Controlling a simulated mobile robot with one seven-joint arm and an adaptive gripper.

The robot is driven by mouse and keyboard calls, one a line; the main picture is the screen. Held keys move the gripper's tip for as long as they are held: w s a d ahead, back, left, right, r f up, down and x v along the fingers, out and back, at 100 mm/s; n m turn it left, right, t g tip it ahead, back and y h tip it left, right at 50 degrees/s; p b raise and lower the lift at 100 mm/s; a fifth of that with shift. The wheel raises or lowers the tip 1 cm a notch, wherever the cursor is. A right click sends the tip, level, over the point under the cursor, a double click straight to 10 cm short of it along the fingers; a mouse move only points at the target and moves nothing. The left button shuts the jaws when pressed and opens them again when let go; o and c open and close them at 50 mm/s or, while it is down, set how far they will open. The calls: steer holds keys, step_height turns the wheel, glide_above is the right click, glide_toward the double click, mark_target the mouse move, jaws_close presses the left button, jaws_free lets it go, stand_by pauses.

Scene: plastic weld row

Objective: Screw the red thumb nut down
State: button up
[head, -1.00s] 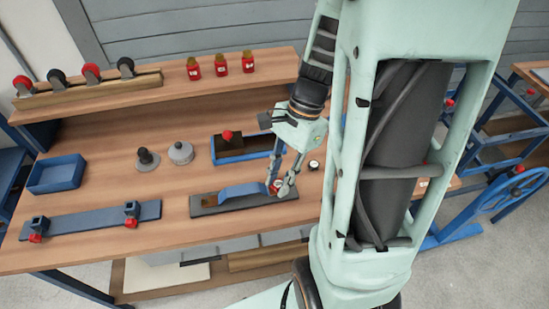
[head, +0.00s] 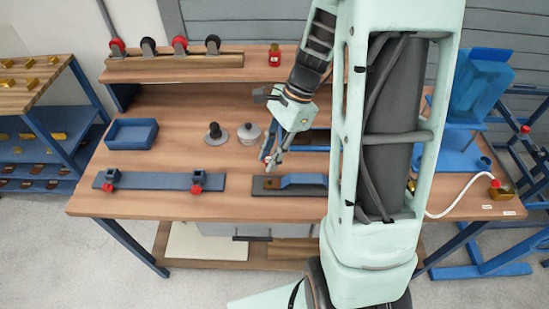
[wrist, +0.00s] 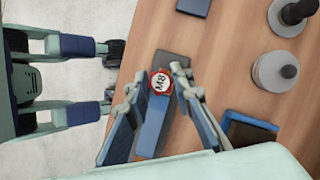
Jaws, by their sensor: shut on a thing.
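My gripper (head: 268,162) is shut on the red thumb nut. In the wrist view the red thumb nut (wrist: 160,83) sits between my fingertips, its white top marked M8 facing the camera. The dark base plate (head: 258,190) with a blue strap (head: 303,181) lies on the bench. A brown square patch (head: 270,184) shows near the plate's left end. In the head view the nut appears above or behind that end, and I see no contact. The strap also shows below the nut in the wrist view (wrist: 151,135). My arm hides the plate's right end.
A blue rail with red-knobbed clamps (head: 152,181) lies left on the bench. Behind stand a dark-knobbed piece (head: 215,134), a grey round piece (head: 249,134) and an empty blue tray (head: 132,134). A blue-walled tray (head: 315,140) is partly hidden behind my gripper. Bare bench lies front left.

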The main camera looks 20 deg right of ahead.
steer(key=b, duration=0.5)
glide_above(270, 180)
steer(key=shift+w+d+f, duration=0.1)
steer(key=shift+f, duration=2.45)
steer(key=shift+p, duration=0.3)
steer(key=shift+p, duration=0.35)
steer(key=shift+f, duration=0.1)
steer(key=shift+f+b, duration=0.45)
steer(key=shift+f, duration=0.1)
steer(key=shift+f, duration=0.2)
steer(key=shift+f, duration=0.25)
steer(key=shift+f, duration=0.4)
stand_by(0.6)
